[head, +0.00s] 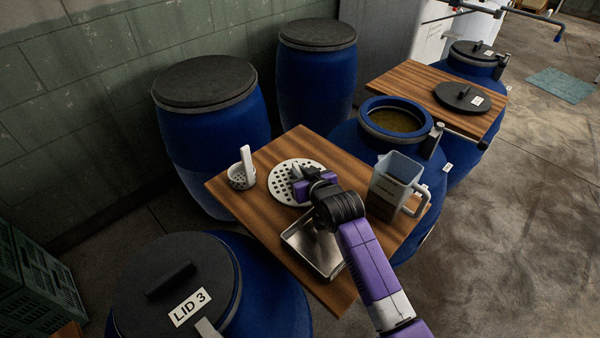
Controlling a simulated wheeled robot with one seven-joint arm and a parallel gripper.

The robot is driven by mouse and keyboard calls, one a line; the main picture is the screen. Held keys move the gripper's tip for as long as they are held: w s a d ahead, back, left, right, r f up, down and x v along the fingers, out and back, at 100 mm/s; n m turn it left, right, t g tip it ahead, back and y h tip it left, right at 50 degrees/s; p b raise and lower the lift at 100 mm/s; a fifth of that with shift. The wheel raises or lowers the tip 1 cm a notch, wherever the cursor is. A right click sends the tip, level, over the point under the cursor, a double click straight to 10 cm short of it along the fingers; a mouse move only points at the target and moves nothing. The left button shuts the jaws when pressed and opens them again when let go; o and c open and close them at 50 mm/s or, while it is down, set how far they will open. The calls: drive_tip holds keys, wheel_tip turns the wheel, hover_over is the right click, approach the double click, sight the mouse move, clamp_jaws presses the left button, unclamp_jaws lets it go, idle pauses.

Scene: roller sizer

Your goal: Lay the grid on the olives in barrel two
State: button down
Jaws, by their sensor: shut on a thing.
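The grid (283,172) is a round white disc with holes, lying on or just over the wooden board between the barrels. My gripper (300,183) is at its near right part and shut on it. The fingers and arm hide the exact grip, and I cannot tell whether the disc touches the board.
The wooden board (232,197) also bears a white perforated cup with upright handle (242,170), a metal tray (322,252) and a clear pitcher (391,186) close to the open barrel. A black lid (461,97) lies on another board. LID 3 (172,290) covers the near barrel.

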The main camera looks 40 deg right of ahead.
drive_tip(key=shift+f, duration=0.1)
drive_tip(key=c, duration=1.7)
unclamp_jaws()
drive_tip(key=o, duration=0.3)
